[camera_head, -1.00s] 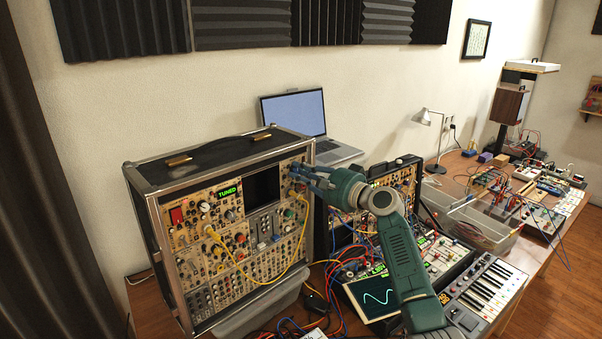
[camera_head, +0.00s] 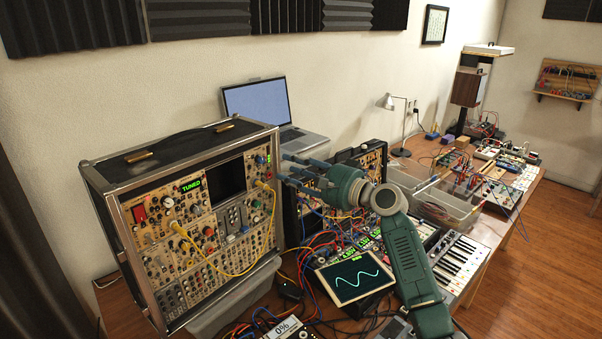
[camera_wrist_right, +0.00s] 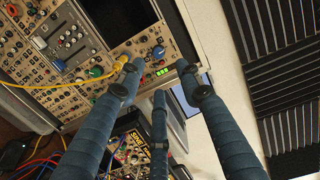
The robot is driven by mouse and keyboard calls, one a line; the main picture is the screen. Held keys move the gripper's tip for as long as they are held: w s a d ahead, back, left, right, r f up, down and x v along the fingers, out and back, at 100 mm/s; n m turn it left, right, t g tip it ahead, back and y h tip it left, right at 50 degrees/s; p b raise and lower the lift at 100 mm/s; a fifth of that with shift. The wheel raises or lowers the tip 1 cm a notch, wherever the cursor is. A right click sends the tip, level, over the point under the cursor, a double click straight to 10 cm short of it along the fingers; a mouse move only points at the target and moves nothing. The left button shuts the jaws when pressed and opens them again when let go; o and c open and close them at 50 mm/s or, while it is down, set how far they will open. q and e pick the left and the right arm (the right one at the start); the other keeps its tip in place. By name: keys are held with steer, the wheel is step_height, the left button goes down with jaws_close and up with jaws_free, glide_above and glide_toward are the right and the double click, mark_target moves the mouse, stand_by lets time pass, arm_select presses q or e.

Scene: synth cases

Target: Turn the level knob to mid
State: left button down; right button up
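The large synth case (camera_head: 135,161) stands at the left, its panel full of knobs and patch sockets. I cannot tell which knob is the level knob. In the right wrist view a blue knob (camera_wrist_right: 158,52) and a green knob (camera_wrist_right: 96,71) show on this panel, near a small block of green lights (camera_wrist_right: 162,71). My right gripper (camera_head: 287,169) is beside the panel's upper right edge, its fingers pointing left. In the right wrist view the right gripper (camera_wrist_right: 157,75) has its fingers spread, with nothing between them. My left gripper is out of view.
A yellow cable (camera_head: 238,272) loops across the panel. A laptop (camera_head: 258,104) stands behind the case. A screen with a wave (camera_head: 357,277), a box reading 0% (camera_head: 288,328), tangled cables and a keyboard (camera_head: 461,257) crowd the front. The wall is close behind.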

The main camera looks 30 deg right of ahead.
steer(key=shift+v, duration=1.55)
